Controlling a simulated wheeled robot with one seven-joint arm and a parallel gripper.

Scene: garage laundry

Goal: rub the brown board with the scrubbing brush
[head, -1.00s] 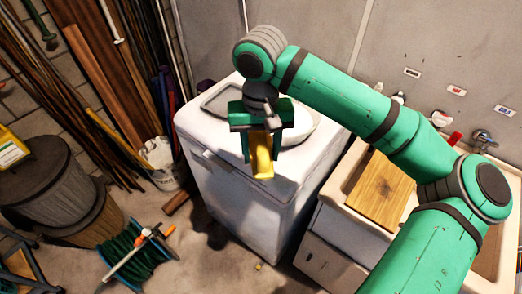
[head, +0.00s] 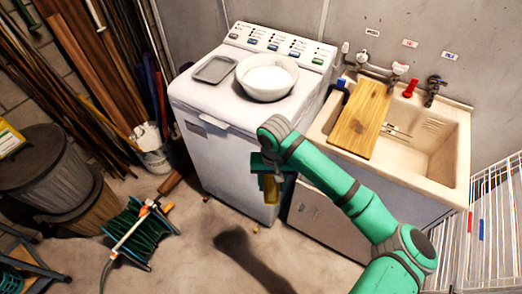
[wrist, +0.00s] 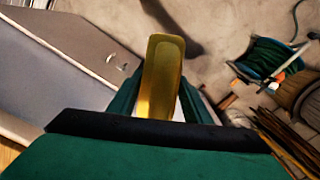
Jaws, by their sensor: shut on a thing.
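The brown board (head: 362,118) lies across the left part of the sink. It is light wood with a faint darker mark near its middle. My gripper (head: 268,176) hangs in front of the white washing machine, lower than the board and left of it, well apart from it. It is shut on a yellow thing, which I take for the scrubbing brush (head: 271,190). In the wrist view the brush (wrist: 163,65) shows as a smooth yellow back between the fingers. Its bristles are hidden.
The washing machine (head: 235,160) carries a white bowl (head: 267,80) and a grey tray (head: 215,69). Taps (head: 398,72) stand behind the sink (head: 440,150). A white rack (head: 490,230) is at right. A hose reel (head: 140,235) and bins stand at left.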

